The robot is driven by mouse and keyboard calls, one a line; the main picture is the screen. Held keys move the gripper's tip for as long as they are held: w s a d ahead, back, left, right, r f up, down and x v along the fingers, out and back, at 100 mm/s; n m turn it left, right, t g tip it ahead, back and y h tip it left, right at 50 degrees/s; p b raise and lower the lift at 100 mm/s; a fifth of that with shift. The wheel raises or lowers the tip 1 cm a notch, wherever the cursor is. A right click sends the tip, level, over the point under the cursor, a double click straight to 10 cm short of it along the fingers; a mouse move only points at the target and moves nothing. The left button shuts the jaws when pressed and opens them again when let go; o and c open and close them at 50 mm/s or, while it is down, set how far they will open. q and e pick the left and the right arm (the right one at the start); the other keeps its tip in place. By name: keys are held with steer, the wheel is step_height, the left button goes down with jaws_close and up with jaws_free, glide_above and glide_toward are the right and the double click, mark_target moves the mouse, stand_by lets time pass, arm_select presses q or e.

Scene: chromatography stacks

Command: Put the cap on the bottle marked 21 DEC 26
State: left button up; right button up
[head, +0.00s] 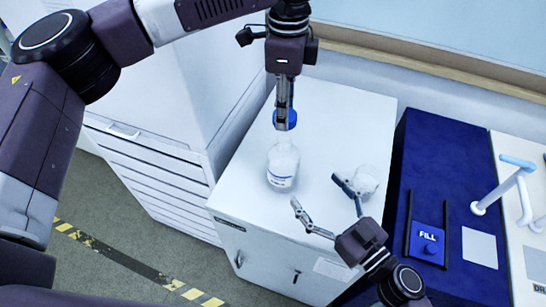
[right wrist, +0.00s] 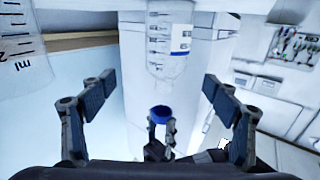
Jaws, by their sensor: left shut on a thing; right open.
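A clear bottle (head: 283,165) with a blue-and-white label stands upright on the white cabinet top; the label is too small to read. My left gripper (head: 285,102) points down above it, shut on a blue cap (head: 284,119). In the right wrist view, which looks upside down, the cap (right wrist: 161,113) is apart from the mouth of a graduated bottle (right wrist: 168,45), with a visible gap. The left gripper (right wrist: 158,135) also shows there. My right gripper (head: 316,191) is open and empty, low in front of the bottle, its fingers (right wrist: 160,83) spread wide.
A clear glass vessel (head: 367,180) stands to the right, close to a right finger; in the wrist view a graduated vessel (right wrist: 20,50) shows at the left. A blue station marked FILL (head: 428,238) lies right of the cabinet top (head: 340,110). The back of the top is clear.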

arm_select(q)
steer(key=shift+w+a, duration=0.1)
steer(key=shift+w, duration=0.05)
arm_select(e)
steer(key=shift+s+a+f+g, duration=0.1)
steer(key=shift+a+f+g, duration=0.05)
steer(key=shift+a+g, duration=0.2)
arm_select(q)
steer(key=shift+s+d+r, duration=0.2)
steer(key=shift+s+d, duration=0.15)
steer(key=shift+s, duration=0.1)
steer(key=shift+w+a, duration=0.15)
arm_select(e)
steer(key=x, duration=1.1)
steer(key=shift+a+r, duration=0.3)
steer(key=shift+r, duration=0.05)
steer(key=c, duration=1.7)
arm_select(q)
glide_above(284, 141)
steer(key=shift+f, duration=2.55)
arm_select(e)
steer(key=shift+c, duration=0.4)
